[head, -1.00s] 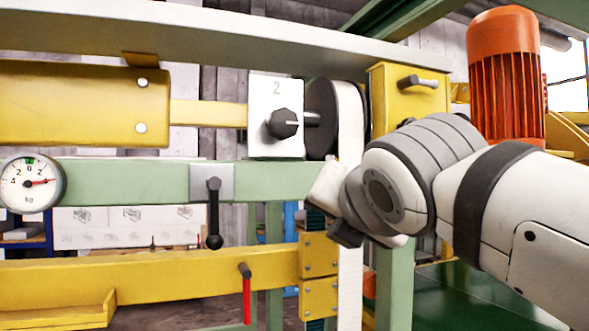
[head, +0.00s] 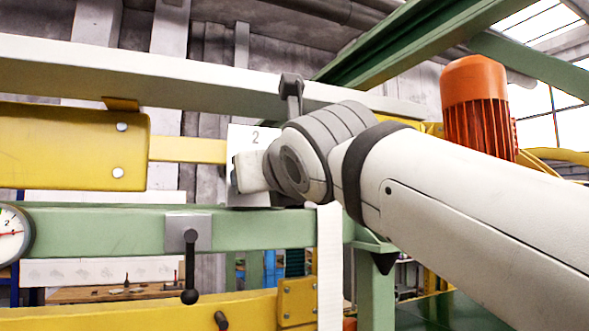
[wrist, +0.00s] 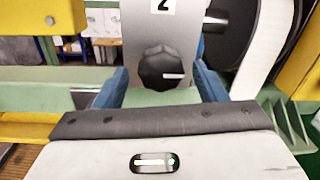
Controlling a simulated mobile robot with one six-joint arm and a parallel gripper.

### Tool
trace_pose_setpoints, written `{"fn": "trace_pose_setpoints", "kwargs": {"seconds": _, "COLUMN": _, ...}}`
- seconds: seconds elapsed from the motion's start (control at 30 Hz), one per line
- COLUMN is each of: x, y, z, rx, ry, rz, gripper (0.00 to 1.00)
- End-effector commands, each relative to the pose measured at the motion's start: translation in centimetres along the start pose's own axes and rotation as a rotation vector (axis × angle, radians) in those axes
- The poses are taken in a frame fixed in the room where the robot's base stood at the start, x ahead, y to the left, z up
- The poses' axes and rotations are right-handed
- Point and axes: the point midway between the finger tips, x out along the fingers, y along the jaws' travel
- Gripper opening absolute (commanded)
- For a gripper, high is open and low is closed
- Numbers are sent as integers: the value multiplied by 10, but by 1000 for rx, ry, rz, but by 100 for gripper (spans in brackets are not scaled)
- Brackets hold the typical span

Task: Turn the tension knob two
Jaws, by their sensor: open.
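The tension knob two (wrist: 162,68) is a dark round knob with a white pointer line. In the wrist view the line points right. The knob sits on a grey-white plate (wrist: 135,25) marked 2, which also shows in the head view (head: 240,138). My gripper (wrist: 160,76) is open, with one blue finger on each side of the knob in the picture. I cannot tell whether either finger touches it. In the head view my wrist is in front of the plate and hides the knob.
A dark wheel (wrist: 228,28) with a white belt (wrist: 262,45) is right of the plate. A green beam (head: 110,232) with a black lever (head: 190,268) runs below. Yellow parts (head: 70,145) are at left, and an orange motor (head: 478,108) is at right.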

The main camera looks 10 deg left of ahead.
Motion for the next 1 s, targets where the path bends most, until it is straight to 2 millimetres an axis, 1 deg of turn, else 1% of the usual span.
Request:
{"fn": "trace_pose_setpoints", "kwargs": {"seconds": 0.1, "x": 5, "y": 0, "z": 0, "rx": 0, "ry": 1, "rz": 0, "gripper": 65}}
{"fn": "trace_pose_setpoints", "kwargs": {"seconds": 0.33, "x": 5, "y": 0, "z": 0, "rx": 1, "ry": 0, "rz": 1, "gripper": 64}}
{"fn": "trace_pose_setpoints", "kwargs": {"seconds": 0.87, "x": 5, "y": 1, "z": 0, "rx": 1, "ry": 0, "rz": 1, "gripper": 21}}
{"fn": "trace_pose_setpoints", "kwargs": {"seconds": 0.9, "x": 8, "y": 7, "z": 0, "rx": 0, "ry": 0, "rz": 5, "gripper": 20}}
{"fn": "trace_pose_setpoints", "kwargs": {"seconds": 1.0, "x": 6, "y": 2, "z": 0, "rx": 5, "ry": 0, "rz": 2, "gripper": 20}}
